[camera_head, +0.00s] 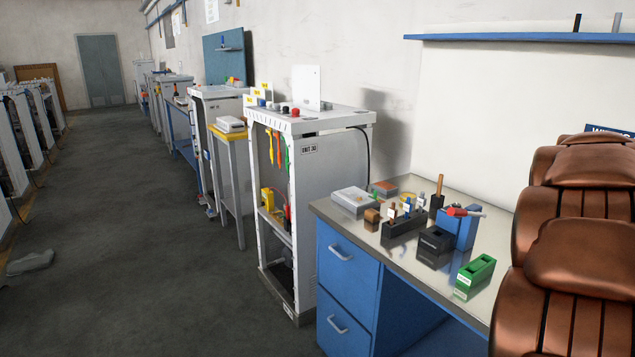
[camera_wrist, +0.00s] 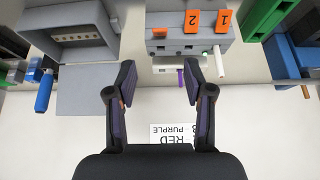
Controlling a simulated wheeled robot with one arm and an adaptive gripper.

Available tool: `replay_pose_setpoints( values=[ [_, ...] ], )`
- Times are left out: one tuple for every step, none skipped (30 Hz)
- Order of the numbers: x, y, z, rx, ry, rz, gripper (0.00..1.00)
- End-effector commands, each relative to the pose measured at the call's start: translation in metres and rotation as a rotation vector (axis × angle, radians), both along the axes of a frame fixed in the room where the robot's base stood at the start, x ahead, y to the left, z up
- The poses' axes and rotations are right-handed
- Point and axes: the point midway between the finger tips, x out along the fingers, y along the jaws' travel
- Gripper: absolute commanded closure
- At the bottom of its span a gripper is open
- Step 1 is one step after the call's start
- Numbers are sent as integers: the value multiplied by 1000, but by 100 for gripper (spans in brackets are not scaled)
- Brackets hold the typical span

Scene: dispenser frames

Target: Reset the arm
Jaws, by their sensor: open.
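My gripper (camera_wrist: 159,80) shows in the wrist view with its two dark fingers apart. Nothing is between the fingers. A grey dispenser block (camera_wrist: 165,45) with orange tags numbered 1 and 2 is beyond the fingertips, upside down in the picture. A purple stick (camera_wrist: 181,78) and a white stick (camera_wrist: 219,64) are at its edge. A white label (camera_wrist: 174,135) reading RED and PURPLE is seen between the fingers, nearer the gripper's body. The head view does not show the gripper; whether it touches anything cannot be told.
In the head view, a blue desk (camera_head: 345,285) holds a green tape dispenser (camera_head: 474,275), a black box (camera_head: 436,241) and several small items. A grey cabinet frame (camera_head: 335,195) stands beside it. A blue shelf (camera_head: 520,38) is above. The floor (camera_head: 130,230) at left is mostly clear.

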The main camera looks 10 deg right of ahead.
Motion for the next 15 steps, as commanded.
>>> replay_pose_setpoints(
  values=[
    [1,5,0,4,3,8,48],
    [2,9,0,8,5,16,48],
    [4,17,-1,15,10,31,48],
    [6,25,-1,23,16,46,48],
    [7,34,-1,30,22,63,48],
    [10,49,-1,42,31,90,48],
    [11,61,-2,53,39,112,48],
    [12,74,-4,67,48,136,48],
    [13,92,-8,86,63,169,48],
    [13,105,-9,98,73,196,48],
    [13,118,-10,109,83,222,48],
    [12,136,-12,126,98,256,48],
    [10,149,-15,139,111,283,48],
    [8,162,-17,152,124,309,48],
    [6,179,-20,169,140,346,48]
  ],
)
